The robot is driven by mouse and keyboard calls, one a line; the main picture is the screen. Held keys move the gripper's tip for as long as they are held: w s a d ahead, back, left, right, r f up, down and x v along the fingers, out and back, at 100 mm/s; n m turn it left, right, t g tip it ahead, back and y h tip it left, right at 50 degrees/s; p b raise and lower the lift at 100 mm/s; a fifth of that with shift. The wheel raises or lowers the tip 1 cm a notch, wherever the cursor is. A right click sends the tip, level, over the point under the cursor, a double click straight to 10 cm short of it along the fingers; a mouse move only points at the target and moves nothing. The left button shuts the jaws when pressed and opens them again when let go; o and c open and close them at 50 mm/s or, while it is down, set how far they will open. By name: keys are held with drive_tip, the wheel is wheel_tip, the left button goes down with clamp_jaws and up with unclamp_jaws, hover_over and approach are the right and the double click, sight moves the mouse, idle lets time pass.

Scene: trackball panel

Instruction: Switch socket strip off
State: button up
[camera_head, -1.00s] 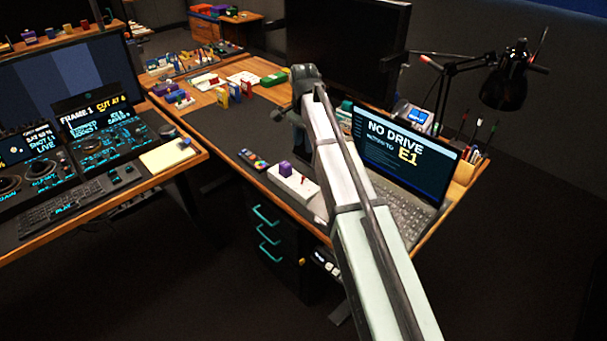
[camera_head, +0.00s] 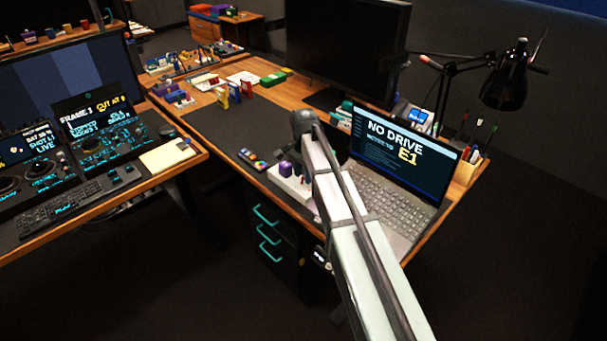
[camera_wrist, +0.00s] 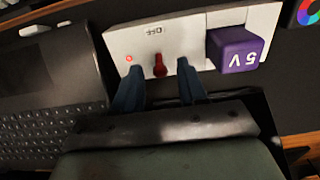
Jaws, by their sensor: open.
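The white socket strip (camera_wrist: 197,27) lies across the upper part of the wrist view. It bears a small lit red light (camera_wrist: 128,58), a red switch lever (camera_wrist: 159,66), an "OFF" marking and a purple block marked "5V" (camera_wrist: 236,49). In the head view the strip (camera_head: 283,183) lies near the desk's front edge, partly hidden behind my arm. My gripper (camera_wrist: 163,80) is open at the strip's near side. Its two blue-grey fingers stand on either side of the red lever. I cannot tell whether either finger touches the lever.
An open laptop (camera_head: 400,165) stands right of my arm, its keyboard close to the strip. A remote with coloured buttons (camera_head: 253,158) lies left of the strip. A dark monitor (camera_head: 350,50) and a lamp (camera_head: 505,80) stand behind. The dark desk mat (camera_head: 225,125) has free room.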

drive_tip(key=shift+f, duration=0.25)
clamp_jaws()
idle(0.3)
